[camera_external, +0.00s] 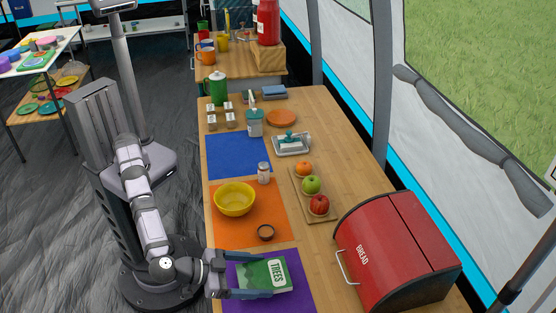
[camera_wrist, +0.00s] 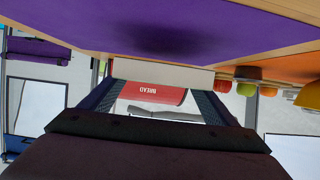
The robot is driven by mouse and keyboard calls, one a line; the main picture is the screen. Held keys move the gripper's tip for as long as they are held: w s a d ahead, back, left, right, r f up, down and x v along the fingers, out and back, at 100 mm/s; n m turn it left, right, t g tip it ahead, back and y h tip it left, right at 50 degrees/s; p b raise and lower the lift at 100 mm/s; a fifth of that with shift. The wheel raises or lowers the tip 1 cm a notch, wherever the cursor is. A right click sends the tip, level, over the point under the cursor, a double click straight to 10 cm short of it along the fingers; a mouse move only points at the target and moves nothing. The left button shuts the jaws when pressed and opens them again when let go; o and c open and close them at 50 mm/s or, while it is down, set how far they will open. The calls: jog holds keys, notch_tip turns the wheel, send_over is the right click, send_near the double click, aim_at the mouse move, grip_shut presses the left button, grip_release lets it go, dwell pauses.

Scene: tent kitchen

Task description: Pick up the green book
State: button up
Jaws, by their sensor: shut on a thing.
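The green book (camera_external: 264,273), with "TREES" on its cover, is held between the two fingers of my gripper (camera_external: 262,277). In the external view it is over the purple mat (camera_external: 240,302), cover facing up. In the wrist view the fingers (camera_wrist: 158,90) reach to both ends of a pale edge of the book (camera_wrist: 160,75). The purple mat (camera_wrist: 170,25) fills the upper part of that view with a dark shadow on it, so the book looks raised off the mat. The exact height is hard to tell.
A red bread box (camera_external: 400,250) stands right of the book. A wooden board (camera_external: 315,206) holds several fruits. A blue mat (camera_external: 238,155) lies farther back.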

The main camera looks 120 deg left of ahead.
aim_at(257, 276)
notch_tip(257, 276, up, 7)
jog(key=shift+f, duration=0.15)
